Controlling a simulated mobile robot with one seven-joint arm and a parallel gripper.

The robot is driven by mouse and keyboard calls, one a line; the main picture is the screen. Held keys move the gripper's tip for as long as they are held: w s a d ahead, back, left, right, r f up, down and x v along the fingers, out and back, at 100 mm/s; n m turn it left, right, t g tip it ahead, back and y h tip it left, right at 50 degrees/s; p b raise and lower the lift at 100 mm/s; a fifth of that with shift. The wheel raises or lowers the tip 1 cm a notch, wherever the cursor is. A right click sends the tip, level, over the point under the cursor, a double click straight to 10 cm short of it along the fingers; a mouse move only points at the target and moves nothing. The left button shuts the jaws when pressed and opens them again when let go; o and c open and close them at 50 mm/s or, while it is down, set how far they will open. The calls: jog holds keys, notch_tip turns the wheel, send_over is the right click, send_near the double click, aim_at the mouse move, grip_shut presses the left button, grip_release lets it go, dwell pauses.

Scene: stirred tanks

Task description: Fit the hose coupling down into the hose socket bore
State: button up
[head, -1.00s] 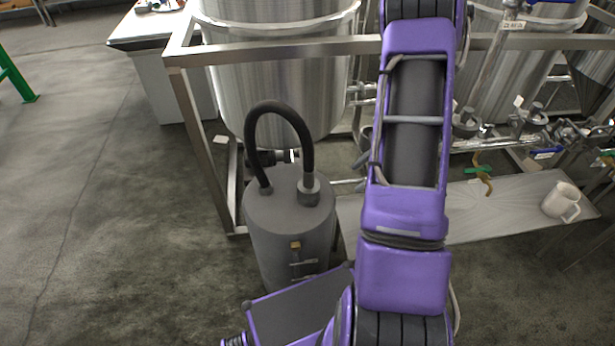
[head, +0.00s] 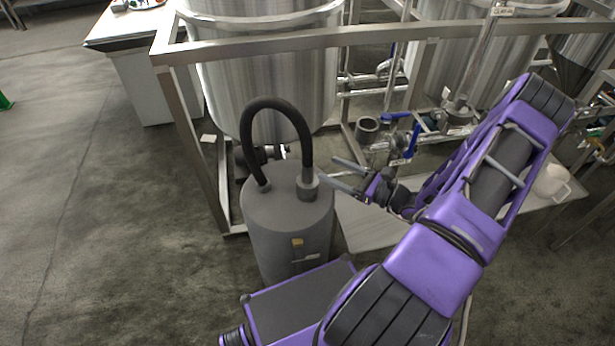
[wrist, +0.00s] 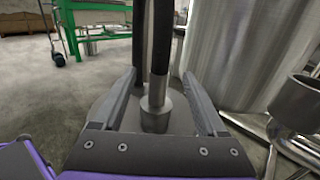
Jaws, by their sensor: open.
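The hose coupling (head: 308,186) is a grey collar on the right end of a looped black hose (head: 281,106). It stands upright on top of a grey cylindrical tank (head: 288,225). My gripper (head: 331,172) is open and empty, just right of the coupling in the head view. In the wrist view the coupling (wrist: 155,112) appears centred between the open fingers (wrist: 158,74), apart from both. A short grey cup with an open top, apparently the hose socket (head: 367,130), stands behind my gripper by the frame. It also shows at the right of the wrist view (wrist: 304,102).
A steel frame (head: 300,43) with large steel vessels (head: 268,80) stands behind the grey tank. Pipes and blue-handled valves (head: 412,140) lie to the right. A white mug (head: 550,183) sits on a low bench. The floor at left is clear.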

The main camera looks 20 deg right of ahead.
aim_at(308, 174)
jog(key=x, duration=1.2)
jog(key=shift+d+f, duration=0.1)
grip_shut()
dwell(1.0)
